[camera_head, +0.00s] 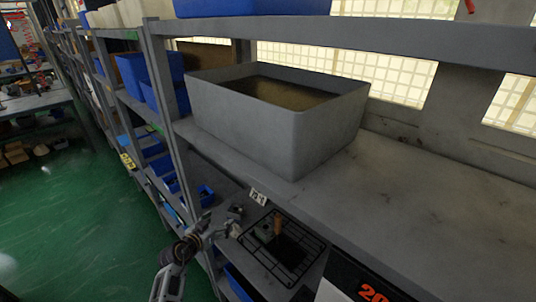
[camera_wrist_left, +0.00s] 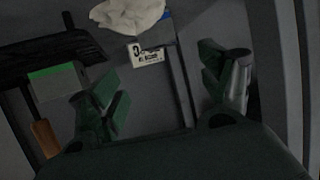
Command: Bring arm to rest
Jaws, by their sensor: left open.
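My left arm (camera_head: 172,268) rises from the bottom of the head view. Its left gripper (camera_head: 208,232) is small there, over the lower shelf beside the rack upright. In the left wrist view the two dark green fingers of the left gripper (camera_wrist_left: 158,88) stand wide apart with nothing between them. Beyond them lie a white crumpled cloth (camera_wrist_left: 126,13) and a small printed label (camera_wrist_left: 147,53). My right gripper is not in view.
A large grey bin (camera_head: 290,130) stands on the upper shelf (camera_head: 420,190). Below, a black wire tray (camera_head: 285,268) has a wooden-handled tool (camera_head: 277,223), its handle also in the wrist view (camera_wrist_left: 45,138). Blue bins (camera_head: 133,72) fill the rack.

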